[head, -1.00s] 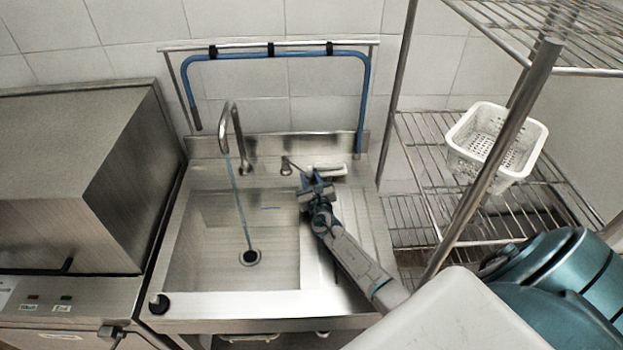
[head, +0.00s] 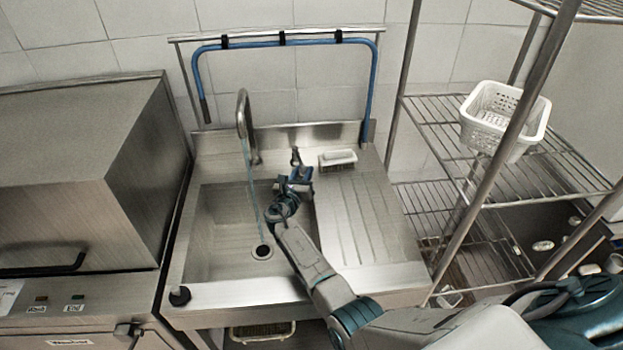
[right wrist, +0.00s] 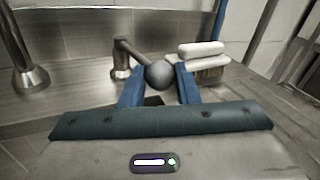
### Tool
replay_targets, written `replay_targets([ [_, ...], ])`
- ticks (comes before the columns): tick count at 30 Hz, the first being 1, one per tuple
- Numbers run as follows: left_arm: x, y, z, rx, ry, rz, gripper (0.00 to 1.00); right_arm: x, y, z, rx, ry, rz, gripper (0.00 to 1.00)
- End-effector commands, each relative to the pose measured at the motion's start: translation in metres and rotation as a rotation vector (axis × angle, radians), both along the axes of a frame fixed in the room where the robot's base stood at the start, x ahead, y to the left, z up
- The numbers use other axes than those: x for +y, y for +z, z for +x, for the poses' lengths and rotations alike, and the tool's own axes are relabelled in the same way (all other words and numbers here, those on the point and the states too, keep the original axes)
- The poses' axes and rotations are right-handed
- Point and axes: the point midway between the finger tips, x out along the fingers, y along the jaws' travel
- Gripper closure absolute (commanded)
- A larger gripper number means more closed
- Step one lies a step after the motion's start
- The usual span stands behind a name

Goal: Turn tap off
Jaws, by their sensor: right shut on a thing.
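The curved metal tap (head: 243,115) stands behind the sink, and a thin blue stream of water (head: 253,190) falls from it towards the drain. The tap's lever (head: 295,155) is on the ledge to the right of the spout. In the right wrist view the lever's round grey knob (right wrist: 159,74) sits between the blue fingers. My right gripper (head: 297,177) is shut on this knob; its fingers also show in the right wrist view (right wrist: 158,88). My left gripper is not in view.
A white brush (head: 338,158) lies on the ledge right of the lever. A blue hose (head: 290,44) hangs on a rail behind the sink (head: 215,225). A steel machine (head: 90,170) stands left; a wire rack with a white perforated basket (head: 503,118) stands right.

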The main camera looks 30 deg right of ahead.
Motion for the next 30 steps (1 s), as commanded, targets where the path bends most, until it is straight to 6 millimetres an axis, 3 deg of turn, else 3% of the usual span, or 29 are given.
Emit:
replay_targets([
  [3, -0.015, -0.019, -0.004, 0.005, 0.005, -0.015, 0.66, 0.006, -0.001, 0.004, -0.006, -0.07, -0.002, 1.0],
  [9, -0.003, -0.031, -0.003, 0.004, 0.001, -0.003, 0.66, 0.014, 0.001, 0.007, -0.006, -0.145, -0.003, 1.0],
  [15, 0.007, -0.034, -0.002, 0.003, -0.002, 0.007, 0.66, 0.017, 0.003, 0.008, -0.006, -0.177, -0.003, 1.0],
  [27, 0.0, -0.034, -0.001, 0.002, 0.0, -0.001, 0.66, 0.018, 0.004, 0.009, -0.006, -0.18, -0.004, 1.0],
  [28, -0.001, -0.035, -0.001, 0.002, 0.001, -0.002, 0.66, 0.018, 0.004, 0.009, -0.006, -0.18, -0.004, 0.66],
  [30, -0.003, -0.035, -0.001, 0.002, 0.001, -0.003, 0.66, 0.018, 0.004, 0.008, -0.005, -0.18, -0.003, 0.52],
])
